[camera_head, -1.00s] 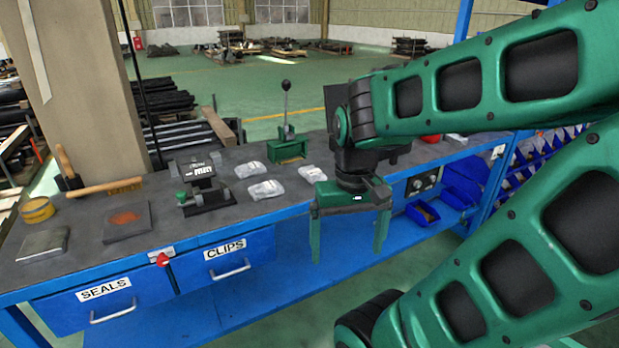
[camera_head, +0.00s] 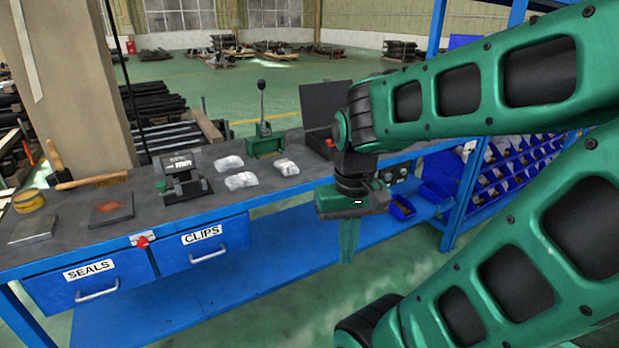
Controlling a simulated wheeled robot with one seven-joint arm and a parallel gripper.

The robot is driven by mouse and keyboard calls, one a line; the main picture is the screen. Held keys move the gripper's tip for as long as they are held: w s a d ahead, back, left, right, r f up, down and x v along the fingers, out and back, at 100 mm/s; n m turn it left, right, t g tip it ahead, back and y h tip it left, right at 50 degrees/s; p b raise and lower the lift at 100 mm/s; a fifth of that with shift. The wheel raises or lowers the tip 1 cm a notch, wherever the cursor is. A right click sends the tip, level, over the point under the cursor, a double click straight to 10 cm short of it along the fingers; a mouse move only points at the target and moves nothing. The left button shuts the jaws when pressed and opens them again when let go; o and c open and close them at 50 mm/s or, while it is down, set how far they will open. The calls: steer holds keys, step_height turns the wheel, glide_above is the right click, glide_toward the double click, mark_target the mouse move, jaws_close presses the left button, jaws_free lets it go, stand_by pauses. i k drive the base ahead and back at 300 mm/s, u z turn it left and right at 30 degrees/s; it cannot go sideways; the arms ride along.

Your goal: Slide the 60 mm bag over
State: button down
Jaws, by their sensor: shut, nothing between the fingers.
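Three clear plastic bags lie on the dark bench top: one at the back left (camera_head: 229,162), one in front of it (camera_head: 241,181), and one to the right (camera_head: 286,167). Any size marks on them are too small to read, so I cannot tell which is the 60 mm bag. My gripper (camera_head: 347,252) points down in front of the bench's front edge, to the right of the bags and apart from them. Its fingers are together and empty.
A black device with a display (camera_head: 181,178) stands left of the bags. A green lever press (camera_head: 264,143) stands behind them, and an open dark case (camera_head: 325,110) is at the back right. Blue drawers (camera_head: 206,245) hang under the bench. Blue bins (camera_head: 515,160) are at the right.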

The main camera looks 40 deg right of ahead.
mark_target(286, 168)
steer(key=z, duration=0.25)
steer(key=i, duration=0.9)
steer(key=z, duration=0.25)
